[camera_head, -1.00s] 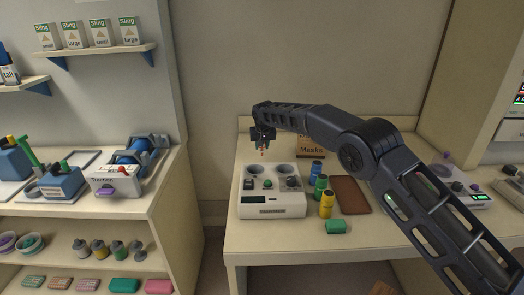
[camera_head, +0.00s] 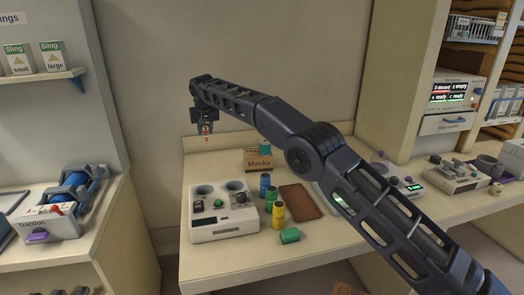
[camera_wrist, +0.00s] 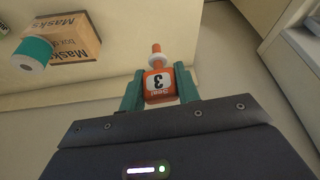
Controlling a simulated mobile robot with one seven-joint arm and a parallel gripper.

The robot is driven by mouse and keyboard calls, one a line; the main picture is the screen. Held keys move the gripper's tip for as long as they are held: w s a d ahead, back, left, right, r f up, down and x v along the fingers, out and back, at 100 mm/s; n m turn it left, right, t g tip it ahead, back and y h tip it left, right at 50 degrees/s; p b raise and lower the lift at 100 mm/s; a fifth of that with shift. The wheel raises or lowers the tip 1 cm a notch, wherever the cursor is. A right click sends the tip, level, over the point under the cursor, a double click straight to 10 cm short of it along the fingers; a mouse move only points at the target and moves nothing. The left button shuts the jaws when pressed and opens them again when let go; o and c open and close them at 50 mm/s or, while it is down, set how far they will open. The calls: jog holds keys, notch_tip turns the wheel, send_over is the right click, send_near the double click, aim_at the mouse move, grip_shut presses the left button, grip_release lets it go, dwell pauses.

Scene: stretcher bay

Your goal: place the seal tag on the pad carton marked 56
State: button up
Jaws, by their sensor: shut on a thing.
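My gripper (camera_head: 207,127) is shut on the orange seal tag (camera_wrist: 160,86). The tag has a white label reading "Seal 3" and a white collar with an orange tip. In the wrist view the tag sits between the teal fingers of my gripper (camera_wrist: 159,88). In the head view the tag shows as a small red-orange piece under my gripper, in the air above the left back of the table. I cannot make out a pad carton marked 56 in either view.
The table (camera_head: 225,268) holds a white two-well device (camera_head: 222,229), blue, green and yellow cylinders, a brown mat (camera_head: 300,201) and a Masks carton (camera_head: 257,163). A teal roll (camera_wrist: 33,52) shows by that carton. A wire basket (camera_head: 473,27) is at upper right.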

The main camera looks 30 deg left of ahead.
jog(key=w+d+r, duration=0.3)
jog(key=w+d, duration=1)
jog(key=w, duration=0.4)
jog(key=w+d+r+m, duration=0.1)
jog(key=w+d, duration=0.5)
jog(key=d, duration=0.4)
jog(key=w+d+r, duration=0.1)
jog(key=w+d, duration=0.6)
jog(key=d, duration=0.2)
jog(key=f, duration=2)
jog(key=shift+s+d, duration=0.2)
jog(key=o, duration=0.9)
jog(key=shift+f, duration=0.1)
jog(key=shift+o, duration=0.2)
jog(key=v, duration=1.2)
jog(key=shift+s, duration=0.15)
